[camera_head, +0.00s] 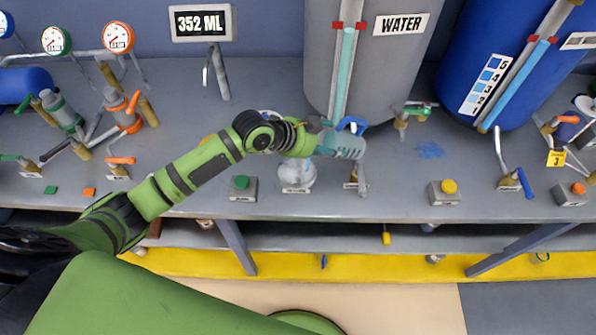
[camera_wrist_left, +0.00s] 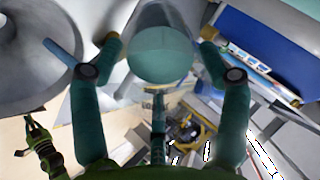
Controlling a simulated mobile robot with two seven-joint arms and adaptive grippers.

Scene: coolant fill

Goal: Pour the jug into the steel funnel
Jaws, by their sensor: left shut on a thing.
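My left gripper (camera_head: 345,145) is above the bench in front of the grey water tank. In the left wrist view its teal fingers stand on either side of a clear jug (camera_wrist_left: 161,50) with teal liquid, and they are shut on it. In the head view the jug is hard to separate from the gripper. A pale, shiny vessel (camera_head: 297,176) stands on the bench just below the wrist; I cannot tell whether it is the steel funnel. A large grey round surface (camera_wrist_left: 38,45) fills the upper left of the wrist view.
The grey water tank (camera_head: 386,75) and a blue tank (camera_head: 468,60) stand behind. Green (camera_head: 241,184) and yellow (camera_head: 449,186) button boxes sit along the front edge. Valves and gauges crowd the left. A display (camera_head: 202,23) reads 352 ML.

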